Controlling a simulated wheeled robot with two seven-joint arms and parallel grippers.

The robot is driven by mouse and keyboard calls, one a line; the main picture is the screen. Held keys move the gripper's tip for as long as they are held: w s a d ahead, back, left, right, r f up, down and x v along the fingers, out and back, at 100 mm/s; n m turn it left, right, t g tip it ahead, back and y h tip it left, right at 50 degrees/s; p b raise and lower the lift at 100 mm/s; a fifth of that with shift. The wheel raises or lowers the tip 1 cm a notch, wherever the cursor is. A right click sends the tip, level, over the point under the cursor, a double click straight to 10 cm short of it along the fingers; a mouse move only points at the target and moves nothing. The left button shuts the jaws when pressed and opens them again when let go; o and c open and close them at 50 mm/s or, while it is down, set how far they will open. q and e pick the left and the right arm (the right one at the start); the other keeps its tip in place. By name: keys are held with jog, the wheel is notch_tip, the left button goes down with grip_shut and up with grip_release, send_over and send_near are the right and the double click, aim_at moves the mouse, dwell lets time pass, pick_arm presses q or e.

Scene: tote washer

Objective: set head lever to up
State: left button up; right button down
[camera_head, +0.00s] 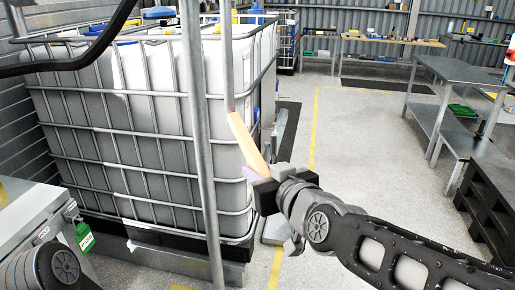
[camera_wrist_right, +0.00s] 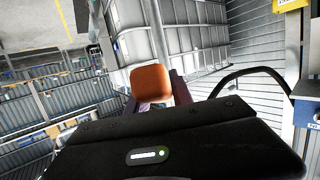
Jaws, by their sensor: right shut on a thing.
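The head lever's orange handle (camera_head: 247,143) hangs at the lower end of a thin grey rod (camera_head: 227,60), in the middle of the head view. The handle slants down and to the right. My right gripper (camera_head: 258,175) is shut on the lower end of this handle. In the right wrist view the orange handle end (camera_wrist_right: 151,84) sits between the fingers of the right gripper (camera_wrist_right: 155,101). The lever's pivot is out of the picture at the top. My left gripper is not in view; only part of my left arm shows at the bottom left.
A white caged tank (camera_head: 140,115) stands behind the lever. A grey upright post (camera_head: 200,130) runs close to the lever's left. A dark hose (camera_head: 85,55) crosses the upper left. Metal tables (camera_head: 455,72) and a black pallet (camera_head: 490,195) stand right; floor between is clear.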

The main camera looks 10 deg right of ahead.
aim_at(256, 154)
jog(key=r+p, duration=0.1)
jog(key=p, duration=0.1)
jog(key=r+g+p, duration=0.1)
jog(key=r+p, duration=0.1)
jog(key=p, duration=0.1)
jog(key=r+g+p, duration=0.1)
jog(key=p, duration=0.1)
jog(key=shift+s+d+r+h+p, duration=0.15)
jog(key=shift+s+d+h+p, duration=0.15)
jog(key=shift+s+h+p, duration=0.1)
jog(key=shift+s+r+g+p, duration=0.1)
jog(key=shift+r+g+p, duration=0.35)
jog(key=shift+p, duration=0.25)
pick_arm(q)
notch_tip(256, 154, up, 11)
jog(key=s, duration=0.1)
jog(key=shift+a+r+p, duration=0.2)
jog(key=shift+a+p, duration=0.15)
pick_arm(e)
jog(key=shift+r+g+h, duration=0.3)
jog(key=shift+r+g, duration=0.2)
jog(key=shift+g, duration=0.05)
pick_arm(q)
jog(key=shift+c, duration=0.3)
